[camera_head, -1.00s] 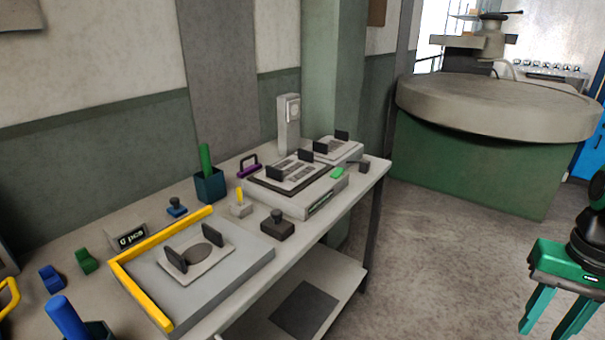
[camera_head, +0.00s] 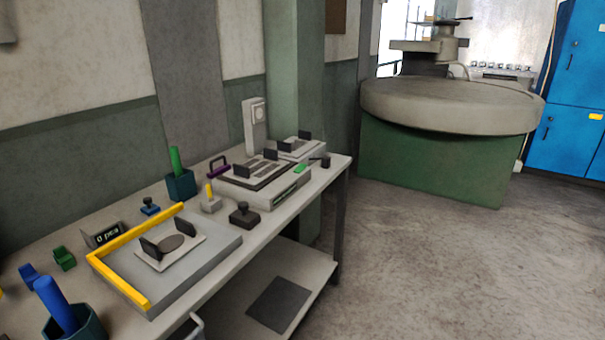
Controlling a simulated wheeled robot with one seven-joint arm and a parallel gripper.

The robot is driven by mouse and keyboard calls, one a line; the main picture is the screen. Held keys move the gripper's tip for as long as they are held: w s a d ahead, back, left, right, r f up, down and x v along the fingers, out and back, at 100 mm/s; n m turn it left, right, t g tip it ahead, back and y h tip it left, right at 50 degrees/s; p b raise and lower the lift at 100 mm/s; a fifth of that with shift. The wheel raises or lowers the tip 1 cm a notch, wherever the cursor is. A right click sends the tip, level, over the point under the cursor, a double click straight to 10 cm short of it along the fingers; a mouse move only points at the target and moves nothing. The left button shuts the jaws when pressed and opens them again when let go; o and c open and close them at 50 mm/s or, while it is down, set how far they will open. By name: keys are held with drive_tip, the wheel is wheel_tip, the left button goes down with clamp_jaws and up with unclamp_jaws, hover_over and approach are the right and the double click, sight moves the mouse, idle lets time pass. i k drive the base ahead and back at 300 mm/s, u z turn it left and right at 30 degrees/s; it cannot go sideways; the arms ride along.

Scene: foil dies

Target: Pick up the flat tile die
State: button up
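Several flat plates with paired black upright tabs lie on the workbench; I cannot tell for certain which is the flat tile die. One plate (camera_head: 257,172) with dark rectangular patches lies on a dark-topped pale machine in the middle of the bench. Another plate (camera_head: 172,243) with a round dark patch lies on a grey block inside a yellow corner fence (camera_head: 119,280). A third plate (camera_head: 298,146) sits on a pale block at the bench's far end; its markings are too small to read. My gripper is out of view.
Around the plates stand a dark stamp-like knob (camera_head: 244,216), a small grey holder with a yellow peg (camera_head: 211,201), a dark green cup (camera_head: 181,186) and a purple handle (camera_head: 218,168). A large round green-based machine (camera_head: 440,160) stands beyond. The floor (camera_head: 430,270) right of the bench is clear.

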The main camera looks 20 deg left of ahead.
sight(255, 171)
drive_tip(key=z, duration=0.5)
drive_tip(key=k, duration=0.6)
drive_tip(key=z, duration=0.35)
drive_tip(key=i, duration=0.85)
drive_tip(key=u, duration=0.75)
drive_tip(key=i, duration=1.15)
drive_tip(key=u, duration=1.05)
drive_tip(key=i, duration=0.85)
drive_tip(key=u, duration=0.9)
drive_tip(key=i, duration=0.45)
drive_tip(key=u, duration=0.3)
